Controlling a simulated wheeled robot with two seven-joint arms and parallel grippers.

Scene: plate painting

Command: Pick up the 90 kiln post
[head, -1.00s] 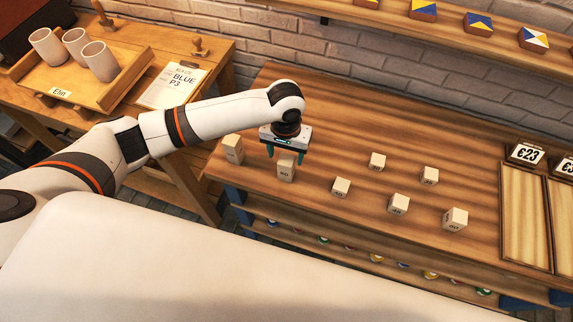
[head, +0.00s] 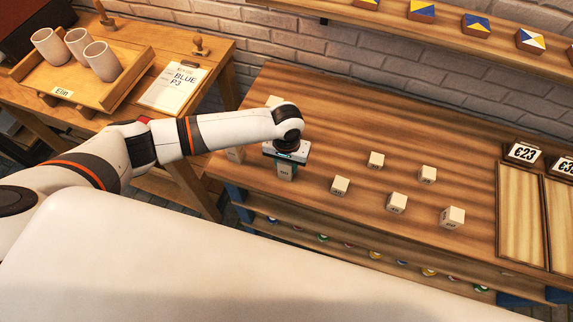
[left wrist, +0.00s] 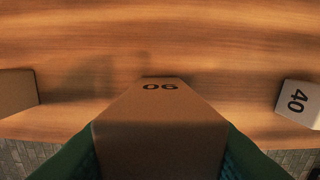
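The 90 kiln post (head: 286,174) is a pale upright block near the left end of the wooden bench. In the left wrist view its top (left wrist: 160,105) carries a number that appears upside down and reads as 90. My left gripper (head: 287,166) is low over it, with one green finger on each side. The fingers lie close along its sides; a firm grip cannot be made out. The post appears to stand on the bench. My right gripper is not in view.
The 40 post (left wrist: 300,102) is right of the gripper in the wrist view. Several posts stand to the right, including one near the front (head: 452,217). Wooden trays (head: 521,225) lie farther right.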

